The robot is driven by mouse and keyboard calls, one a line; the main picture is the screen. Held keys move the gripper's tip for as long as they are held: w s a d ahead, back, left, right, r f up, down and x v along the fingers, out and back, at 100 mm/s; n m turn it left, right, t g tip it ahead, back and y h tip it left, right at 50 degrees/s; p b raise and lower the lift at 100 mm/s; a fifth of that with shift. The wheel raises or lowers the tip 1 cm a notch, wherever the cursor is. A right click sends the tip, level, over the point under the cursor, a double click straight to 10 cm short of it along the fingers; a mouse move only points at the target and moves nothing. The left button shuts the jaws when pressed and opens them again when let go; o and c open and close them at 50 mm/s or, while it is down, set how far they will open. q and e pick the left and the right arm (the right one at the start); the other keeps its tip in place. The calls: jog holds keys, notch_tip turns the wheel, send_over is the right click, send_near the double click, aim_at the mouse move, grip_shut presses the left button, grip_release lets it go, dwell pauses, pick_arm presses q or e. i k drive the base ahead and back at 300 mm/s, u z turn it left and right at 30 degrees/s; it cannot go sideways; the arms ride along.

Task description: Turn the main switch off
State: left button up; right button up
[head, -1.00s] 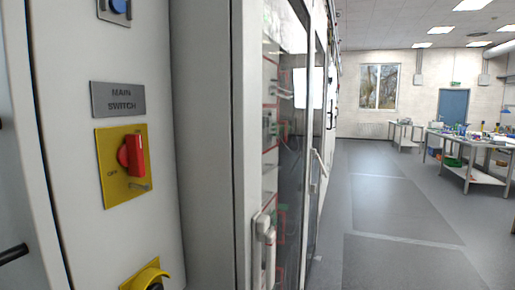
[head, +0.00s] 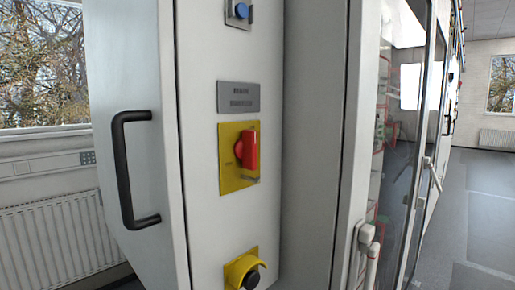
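The main switch (head: 248,150) is a red rotary knob on a yellow plate (head: 228,179), on the narrow white panel of the cabinet (head: 212,225), near the middle of the head view. Its red grip stands upright, with its long side vertical. A grey label (head: 238,97) sits above it; its lettering is too blurred to read now. Neither of my grippers shows in the head view, so nothing is seen touching the switch.
A blue button (head: 241,10) is above the label, and a black button in a yellow shroud (head: 240,268) is below the switch. A black handle (head: 130,170) juts out at left. Glazed doors with a light handle (head: 367,250) are at right. Open floor (head: 480,210) lies beyond.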

aim_at(246, 148)
jog(key=z, duration=2.1)
jog(key=i, duration=2.8)
jog(key=u, duration=3.55)
